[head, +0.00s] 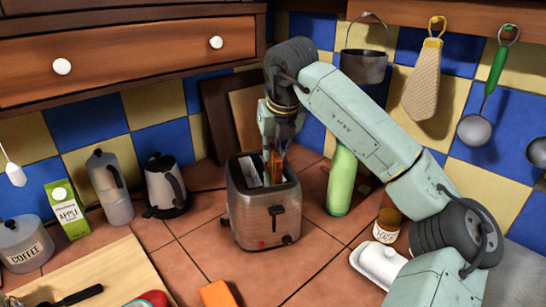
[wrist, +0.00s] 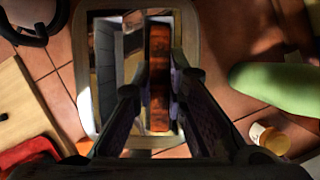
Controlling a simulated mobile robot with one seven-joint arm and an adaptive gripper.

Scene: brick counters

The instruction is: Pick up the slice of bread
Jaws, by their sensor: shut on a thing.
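The slice of bread (head: 276,168) is brown and stands upright, its upper part showing above the right slot of the metal toaster (head: 262,218). In the wrist view the bread (wrist: 160,75) is a long brown strip between my fingers, and the toaster's rim (wrist: 82,70) surrounds it. My gripper (head: 275,150) points down over the toaster and is shut on the bread from both sides. The bread's lower part is hidden in the toaster in the head view. The left slot looks empty in the wrist view.
A green bottle (head: 342,180) stands close right of the toaster, with a jar (head: 387,226) and white butter dish (head: 378,264) nearer. A kettle (head: 165,184) stands left. Boards (head: 216,118) lean behind. An orange block (head: 217,293) lies in front.

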